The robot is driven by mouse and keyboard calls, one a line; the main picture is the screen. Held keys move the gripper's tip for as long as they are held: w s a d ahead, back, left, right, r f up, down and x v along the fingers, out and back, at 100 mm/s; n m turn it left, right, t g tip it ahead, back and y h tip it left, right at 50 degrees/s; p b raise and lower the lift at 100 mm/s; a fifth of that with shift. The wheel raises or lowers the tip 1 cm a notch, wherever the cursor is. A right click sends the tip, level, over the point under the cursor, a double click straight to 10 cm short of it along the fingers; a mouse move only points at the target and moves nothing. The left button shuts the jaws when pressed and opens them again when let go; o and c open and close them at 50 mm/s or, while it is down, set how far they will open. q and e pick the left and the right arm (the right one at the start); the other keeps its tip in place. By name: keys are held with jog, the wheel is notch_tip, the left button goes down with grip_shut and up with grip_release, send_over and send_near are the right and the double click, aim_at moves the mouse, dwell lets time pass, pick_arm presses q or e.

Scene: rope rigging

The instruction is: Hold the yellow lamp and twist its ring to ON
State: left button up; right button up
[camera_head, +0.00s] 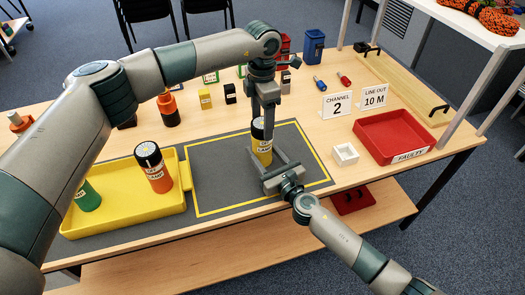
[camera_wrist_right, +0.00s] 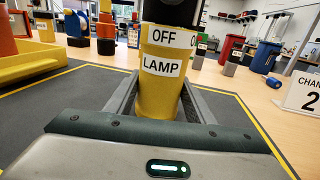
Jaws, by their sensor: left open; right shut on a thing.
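The yellow lamp (camera_head: 262,158) stands upright on the grey mat (camera_head: 215,160), inside its yellow outline. My right gripper (camera_head: 267,153) is shut around its body, low down. In the right wrist view the lamp (camera_wrist_right: 157,98) stands between the fingers of my right gripper (camera_wrist_right: 160,108). It has a LAMP label, and an OFF label above it on the ring (camera_wrist_right: 170,38) faces the camera. Part of another label shows to the right. My left gripper (camera_head: 265,118) is open and points down at the lamp's dark top, partly hiding it. Contact there cannot be told.
A yellow tray (camera_head: 125,215) at left holds an orange lamp (camera_head: 158,177) and a green lamp (camera_head: 87,197). A red FAULTY tray (camera_head: 395,130) and small white box (camera_head: 345,154) are at right. Several small items stand behind the mat.

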pick_arm(q)
jog(key=n, duration=0.2)
jog(key=shift+r+n, duration=0.1)
jog(key=shift+n, duration=0.3)
jog(key=shift+m, duration=1.7)
jog(key=c, duration=0.7)
jog(key=shift+n, duration=1.4)
jog(key=shift+c, duration=0.2)
jog(key=o, duration=0.7)
jog(key=shift+o, duration=0.2)
jog(key=shift+r, duration=0.1)
